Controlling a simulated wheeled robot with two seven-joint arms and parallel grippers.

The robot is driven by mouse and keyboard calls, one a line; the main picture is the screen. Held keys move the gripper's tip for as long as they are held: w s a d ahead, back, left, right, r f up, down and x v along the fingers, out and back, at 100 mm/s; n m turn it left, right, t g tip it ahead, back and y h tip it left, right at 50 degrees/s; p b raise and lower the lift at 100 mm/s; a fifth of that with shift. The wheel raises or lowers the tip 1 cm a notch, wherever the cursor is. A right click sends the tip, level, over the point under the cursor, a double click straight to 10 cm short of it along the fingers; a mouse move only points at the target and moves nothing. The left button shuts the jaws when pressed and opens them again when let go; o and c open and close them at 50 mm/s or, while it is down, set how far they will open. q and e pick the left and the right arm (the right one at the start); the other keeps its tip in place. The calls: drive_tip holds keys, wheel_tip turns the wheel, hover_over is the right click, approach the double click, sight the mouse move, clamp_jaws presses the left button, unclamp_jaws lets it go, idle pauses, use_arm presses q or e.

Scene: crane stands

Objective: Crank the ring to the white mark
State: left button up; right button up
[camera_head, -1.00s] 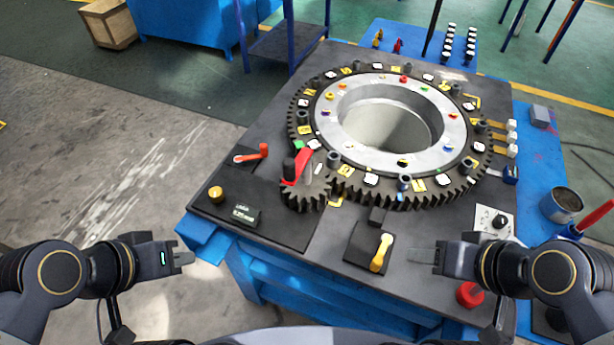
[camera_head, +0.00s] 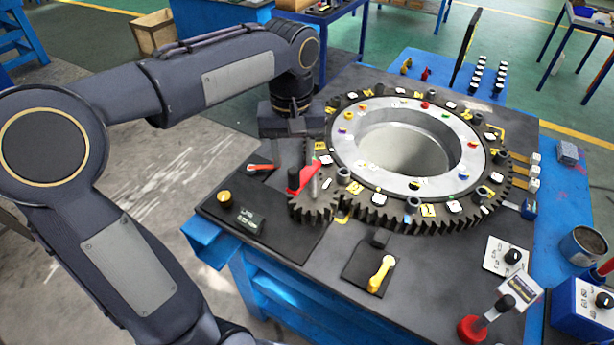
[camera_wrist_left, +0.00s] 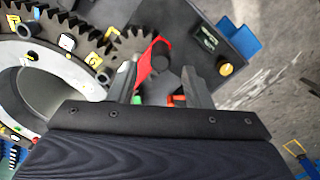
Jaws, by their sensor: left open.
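The large dark toothed ring (camera_head: 385,212) lies flat around a pale metal hub (camera_head: 345,150), with white and yellow tags on it. I cannot tell which tag is the white mark. A small pinion (camera_head: 313,207) meshes with its near left edge. The pinion's red crank arm (camera_head: 305,177) has an upright black handle (camera_head: 293,178); the handle also shows in the left wrist view (camera_wrist_left: 160,53). My left gripper (camera_head: 296,164) points down over the crank, open. In the left wrist view its fingers (camera_wrist_left: 162,90) lie either side of the crank, apparently not gripping it. My right gripper is out of view.
A red-handled lever (camera_head: 262,167) and a yellow knob (camera_head: 224,197) sit left of the crank. A yellow-handled switch (camera_head: 381,273) is at the front. A red button (camera_head: 472,328) and a knob panel (camera_head: 508,256) are at the right.

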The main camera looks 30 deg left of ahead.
sight(294, 169)
use_arm(q)
wheel_tip(294, 169, down, 6)
drive_tip(key=shift+f, duration=0.1)
drive_tip(key=shift+c, duration=0.5)
clamp_jaws()
